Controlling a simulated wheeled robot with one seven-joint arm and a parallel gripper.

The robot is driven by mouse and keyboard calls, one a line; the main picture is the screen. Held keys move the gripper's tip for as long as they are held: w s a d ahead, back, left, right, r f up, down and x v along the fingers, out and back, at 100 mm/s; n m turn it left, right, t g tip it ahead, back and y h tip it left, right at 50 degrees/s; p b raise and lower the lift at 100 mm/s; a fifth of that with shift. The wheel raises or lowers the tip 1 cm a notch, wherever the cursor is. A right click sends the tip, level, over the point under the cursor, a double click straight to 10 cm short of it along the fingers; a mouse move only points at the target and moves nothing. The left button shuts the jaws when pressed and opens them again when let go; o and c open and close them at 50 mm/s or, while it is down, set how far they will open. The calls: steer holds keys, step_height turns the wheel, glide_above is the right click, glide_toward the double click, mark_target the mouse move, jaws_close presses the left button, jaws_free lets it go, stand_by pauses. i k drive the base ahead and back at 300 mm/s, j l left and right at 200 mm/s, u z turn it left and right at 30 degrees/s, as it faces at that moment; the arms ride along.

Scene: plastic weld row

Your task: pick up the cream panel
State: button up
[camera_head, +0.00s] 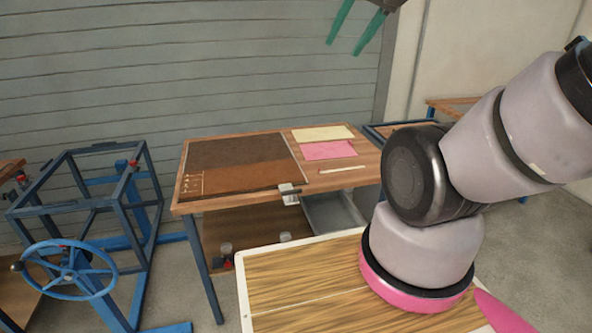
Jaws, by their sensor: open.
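The cream panel (324,133) is a thin flat sheet lying near the back edge of the wooden workbench (185,189), right of the dark mat. A pink panel (328,150) lies just in front of it. My gripper (350,48), with two green fingers, is at the top of the view, high up in front of the grey wall. Its fingers are apart with nothing between them. It is well clear of the cream panel, and its upper part is cut off by the picture's edge.
A brown mat (245,165) covers the bench's left side. A pale thin stick (342,169) lies in front of the pink panel. An open grey drawer (332,213) hangs below. A blue frame with a handwheel (70,270) stands at left. My arm hides the bench's right side.

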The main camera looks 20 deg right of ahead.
mark_target(313, 134)
steer(key=i+l+u, duration=0.1)
steer(key=i+l, duration=0.15)
steer(key=i+l+u, duration=0.15)
steer(key=l, duration=0.3)
steer(key=i+l+u, duration=0.1)
steer(key=i+l, duration=0.25)
steer(key=i+l+u, duration=0.15)
steer(key=l, duration=0.35)
